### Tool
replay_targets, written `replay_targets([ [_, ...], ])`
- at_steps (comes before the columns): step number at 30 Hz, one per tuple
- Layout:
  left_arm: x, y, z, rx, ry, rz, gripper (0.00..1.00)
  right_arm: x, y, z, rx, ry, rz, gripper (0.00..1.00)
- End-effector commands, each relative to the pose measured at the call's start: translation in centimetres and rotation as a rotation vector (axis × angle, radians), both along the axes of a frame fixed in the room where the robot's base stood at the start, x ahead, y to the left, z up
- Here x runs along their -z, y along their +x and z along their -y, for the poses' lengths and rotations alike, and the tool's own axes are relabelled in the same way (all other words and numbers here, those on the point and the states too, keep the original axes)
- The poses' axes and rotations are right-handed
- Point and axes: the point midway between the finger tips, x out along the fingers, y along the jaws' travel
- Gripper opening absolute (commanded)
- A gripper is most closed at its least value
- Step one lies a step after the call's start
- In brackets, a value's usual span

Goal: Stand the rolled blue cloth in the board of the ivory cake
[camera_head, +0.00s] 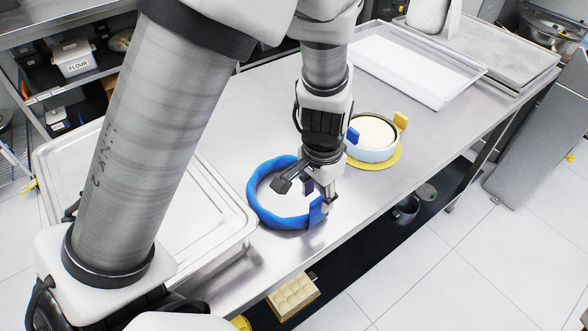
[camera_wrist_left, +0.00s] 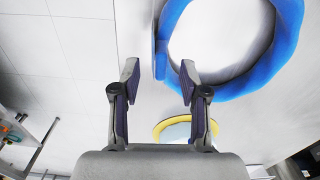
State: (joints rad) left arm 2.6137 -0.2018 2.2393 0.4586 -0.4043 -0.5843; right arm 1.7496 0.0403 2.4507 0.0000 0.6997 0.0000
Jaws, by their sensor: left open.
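The rolled blue cloth (camera_head: 262,212) lies as a large ring on the steel table, with a flat blue tab (camera_head: 318,211) on its near right side. My left gripper (camera_head: 308,192) is open above that side. In the left wrist view, the gripper (camera_wrist_left: 160,77) has its fingers spread, with the tab (camera_wrist_left: 162,62) just beyond and between the fingertips, and the cloth ring (camera_wrist_left: 240,88) to the right. The ivory cake (camera_head: 372,130) stands to the right on a round yellow board (camera_head: 386,161). A blue tab and a yellow tab stand at its sides. My right gripper is out of view.
A large pale tray (camera_head: 200,190) lies left of the ring. A white-lined tray (camera_head: 410,68) and another metal tray (camera_head: 500,50) lie at the back right. The table's front edge runs close beside the ring and cake. The table's middle (camera_head: 265,110) is clear.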

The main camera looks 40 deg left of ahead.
Motion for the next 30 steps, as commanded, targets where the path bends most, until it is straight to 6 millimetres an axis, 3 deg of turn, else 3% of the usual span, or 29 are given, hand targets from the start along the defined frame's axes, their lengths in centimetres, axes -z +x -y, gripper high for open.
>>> replay_targets([
  [9,5.3,0.0,-0.2,-0.001,0.001,-0.002,0.44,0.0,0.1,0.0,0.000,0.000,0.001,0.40],
  [16,5.6,0.1,-0.2,0.000,0.001,0.001,0.44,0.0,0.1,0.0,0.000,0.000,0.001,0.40],
  [17,5.6,0.1,-0.2,0.000,0.001,0.001,0.41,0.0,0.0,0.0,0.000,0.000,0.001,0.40],
  [20,5.6,0.1,-0.2,-0.001,0.001,0.001,0.05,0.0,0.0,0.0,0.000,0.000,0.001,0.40],
  [21,5.6,0.1,-0.2,-0.001,0.001,0.001,0.00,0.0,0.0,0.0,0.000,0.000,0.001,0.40],
  [30,5.6,0.1,-0.2,-0.001,0.001,0.002,0.00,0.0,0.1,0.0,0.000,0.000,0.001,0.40],
])
